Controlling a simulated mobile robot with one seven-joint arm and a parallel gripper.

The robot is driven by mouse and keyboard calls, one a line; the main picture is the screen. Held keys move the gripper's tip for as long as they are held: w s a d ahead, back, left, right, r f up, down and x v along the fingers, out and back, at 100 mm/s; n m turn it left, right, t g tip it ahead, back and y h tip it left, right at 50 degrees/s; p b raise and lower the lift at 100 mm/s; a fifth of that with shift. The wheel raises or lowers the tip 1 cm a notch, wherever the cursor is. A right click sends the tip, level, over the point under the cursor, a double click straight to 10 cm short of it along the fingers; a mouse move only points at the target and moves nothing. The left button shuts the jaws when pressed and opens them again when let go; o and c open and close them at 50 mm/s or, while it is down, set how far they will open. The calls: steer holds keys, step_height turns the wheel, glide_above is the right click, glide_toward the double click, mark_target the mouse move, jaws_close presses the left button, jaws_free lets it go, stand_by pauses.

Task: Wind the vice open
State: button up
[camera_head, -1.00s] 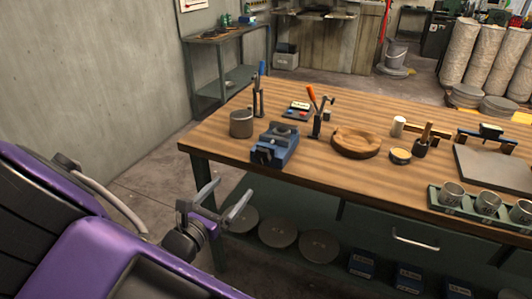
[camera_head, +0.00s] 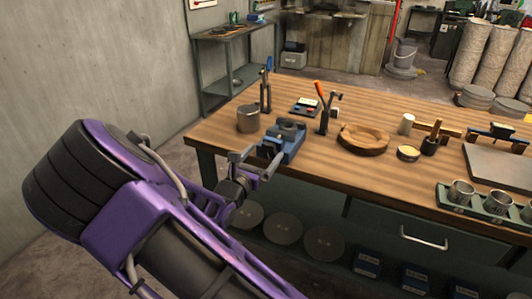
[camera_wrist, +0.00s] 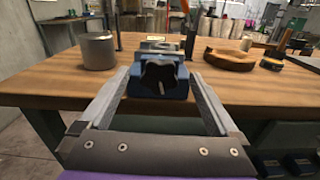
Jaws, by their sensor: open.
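The blue vice (camera_head: 283,141) stands on the wooden bench near its front left edge. In the wrist view the vice (camera_wrist: 159,75) is straight ahead, its front face with a dark, lobed handle knob (camera_wrist: 161,78) turned toward me. My gripper (camera_head: 253,165) is in front of the bench edge, just short of the vice's front. In the wrist view my gripper (camera_wrist: 160,87) is open, with its two fingers to either side of the vice's front and nothing held. The jaw gap is too small to judge.
The bench front edge (camera_wrist: 60,98) lies below my fingers. Shelf discs (camera_head: 283,228) lie under the bench.

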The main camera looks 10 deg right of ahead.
steer(key=shift+x, duration=1.05)
steer(key=c, duration=1.4)
